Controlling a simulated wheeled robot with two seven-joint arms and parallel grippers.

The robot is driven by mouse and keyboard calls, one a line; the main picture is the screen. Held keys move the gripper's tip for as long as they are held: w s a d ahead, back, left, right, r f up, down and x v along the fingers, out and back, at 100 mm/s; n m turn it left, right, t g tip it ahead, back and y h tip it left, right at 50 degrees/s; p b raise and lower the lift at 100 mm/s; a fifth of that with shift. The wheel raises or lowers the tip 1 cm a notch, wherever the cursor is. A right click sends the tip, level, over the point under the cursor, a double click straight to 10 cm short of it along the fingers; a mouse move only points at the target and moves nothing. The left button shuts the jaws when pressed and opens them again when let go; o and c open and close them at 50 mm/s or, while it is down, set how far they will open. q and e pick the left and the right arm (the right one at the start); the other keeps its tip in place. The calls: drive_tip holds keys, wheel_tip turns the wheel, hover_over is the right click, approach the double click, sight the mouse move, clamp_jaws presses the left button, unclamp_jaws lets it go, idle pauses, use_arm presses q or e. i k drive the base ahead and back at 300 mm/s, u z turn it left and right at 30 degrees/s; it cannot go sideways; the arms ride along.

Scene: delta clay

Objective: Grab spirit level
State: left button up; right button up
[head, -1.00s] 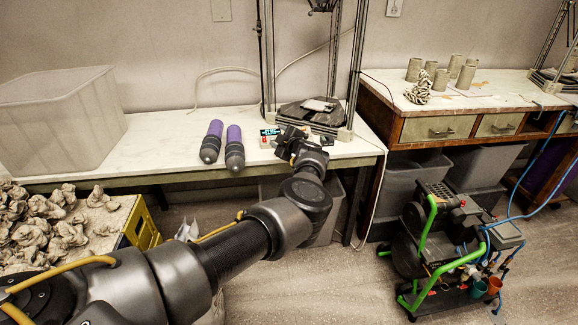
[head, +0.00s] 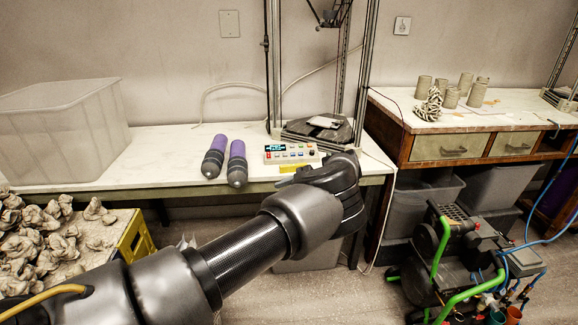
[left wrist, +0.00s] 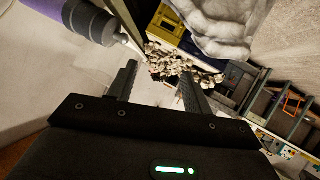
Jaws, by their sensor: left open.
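No object is clearly recognisable as a spirit level. A small yellow piece (head: 291,169) shows at the table's front edge, partly covered by my left arm; I cannot tell whether it is the level. Just behind it lies a white box with coloured buttons and a small display (head: 290,153). My left gripper (left wrist: 158,70) is open in the left wrist view, with nothing held between its fingers. In the head view its fingers are mostly hidden by my wrist, near the table's front edge. My right gripper is out of view.
Two purple-and-black cylinders (head: 214,157) (head: 237,163) lie left of the button box on the white table (head: 160,150). A translucent bin (head: 62,130) stands at the left. A metal frame (head: 273,70) rises behind. A green-framed machine (head: 443,255) stands at the right.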

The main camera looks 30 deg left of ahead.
sight(291, 168)
drive_tip(key=i, duration=0.9)
drive_tip(key=z, duration=0.05)
